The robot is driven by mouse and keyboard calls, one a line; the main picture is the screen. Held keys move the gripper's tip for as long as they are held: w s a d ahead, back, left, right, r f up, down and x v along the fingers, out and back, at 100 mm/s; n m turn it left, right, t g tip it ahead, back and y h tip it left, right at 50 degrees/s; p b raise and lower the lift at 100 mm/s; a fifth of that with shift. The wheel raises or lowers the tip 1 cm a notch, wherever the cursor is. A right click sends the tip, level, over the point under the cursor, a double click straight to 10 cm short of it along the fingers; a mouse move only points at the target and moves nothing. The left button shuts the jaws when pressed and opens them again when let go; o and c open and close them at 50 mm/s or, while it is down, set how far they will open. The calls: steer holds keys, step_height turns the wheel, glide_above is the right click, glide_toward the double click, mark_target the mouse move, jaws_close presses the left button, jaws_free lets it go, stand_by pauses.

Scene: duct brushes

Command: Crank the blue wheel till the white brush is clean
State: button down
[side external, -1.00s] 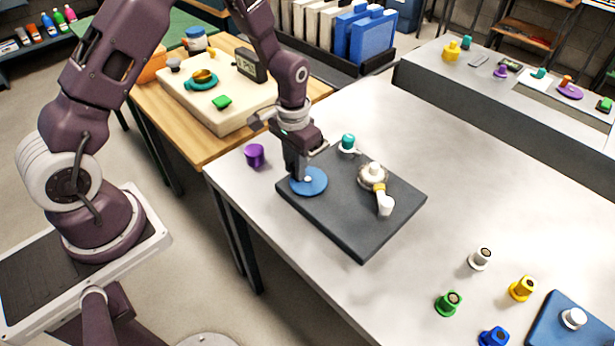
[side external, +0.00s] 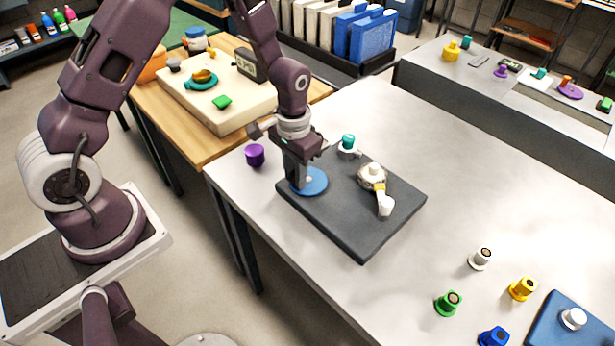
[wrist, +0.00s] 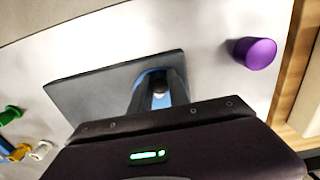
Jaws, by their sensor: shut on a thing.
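The blue wheel (side external: 312,182) lies flat at the left corner of a dark grey board (side external: 362,236). My gripper (side external: 301,180) points down over it and is shut on the wheel's handle. In the wrist view, a strip of the blue wheel (wrist: 150,76) shows behind the fingers (wrist: 159,98), with a pale round piece between them. The white brush (side external: 385,205) sits on the right part of the board, joined by a yellow band to a round metal piece (side external: 372,172). Whether its bristles are clean is too small to tell.
A teal knob on a white base (side external: 348,143) stands at the board's back edge. A purple cup (side external: 255,155) stands left of the board and shows in the wrist view (wrist: 255,53). Several coloured pieces, one green (side external: 448,303), stand at the front right. The table between is clear.

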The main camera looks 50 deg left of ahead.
mark_target(312, 189)
steer(key=shift+d, duration=0.65)
steer(key=shift+w+d, duration=0.3)
steer(key=shift+d, duration=0.35)
steer(key=shift+w+d, duration=0.4)
steer(key=shift+w, duration=0.15)
